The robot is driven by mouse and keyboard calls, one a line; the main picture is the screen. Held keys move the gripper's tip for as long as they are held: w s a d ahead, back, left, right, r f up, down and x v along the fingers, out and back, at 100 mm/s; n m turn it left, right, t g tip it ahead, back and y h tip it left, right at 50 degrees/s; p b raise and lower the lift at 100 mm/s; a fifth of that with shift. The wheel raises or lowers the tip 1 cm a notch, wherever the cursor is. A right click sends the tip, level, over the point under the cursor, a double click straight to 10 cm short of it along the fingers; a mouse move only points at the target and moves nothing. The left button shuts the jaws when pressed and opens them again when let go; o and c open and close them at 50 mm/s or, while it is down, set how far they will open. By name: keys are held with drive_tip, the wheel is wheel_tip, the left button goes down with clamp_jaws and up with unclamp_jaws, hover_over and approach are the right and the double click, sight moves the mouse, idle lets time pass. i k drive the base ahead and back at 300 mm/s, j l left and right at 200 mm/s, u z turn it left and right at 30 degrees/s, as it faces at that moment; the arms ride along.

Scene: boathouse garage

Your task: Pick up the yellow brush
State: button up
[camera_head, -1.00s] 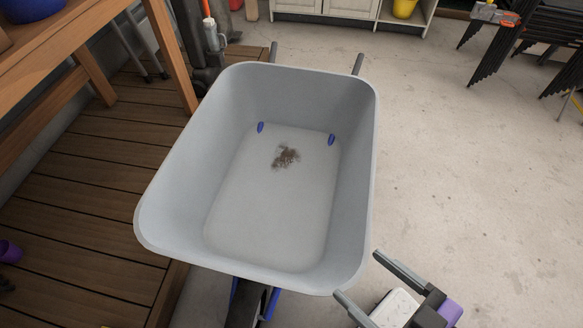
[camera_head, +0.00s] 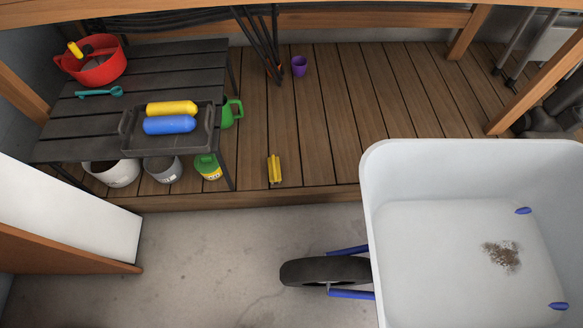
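A small yellow object with a dark strip, which looks like the yellow brush (camera_head: 274,168), lies on the wooden deck near its front edge. It is to the right of the low dark table and left of the wheelbarrow. Its bristles are too small to make out. My gripper is out of view.
A wheelbarrow (camera_head: 385,230) with dirt inside fills the right, its wheel (camera_head: 325,271) on the concrete. The dark slatted table (camera_head: 165,75) holds a tray (camera_head: 180,143) with yellow and blue bottles and a red bucket (camera_head: 95,62). Concrete floor (camera_head: 215,255) before the deck is clear.

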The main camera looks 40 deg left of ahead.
sight(274, 174)
drive_tip(key=i+u, duration=0.2)
drive_tip(key=u, duration=0.25)
drive_tip(key=i+u, duration=0.15)
drive_tip(key=u, duration=0.25)
drive_tip(key=i+l+u, duration=0.1)
drive_tip(key=u, duration=0.35)
drive_tip(key=i, duration=0.1)
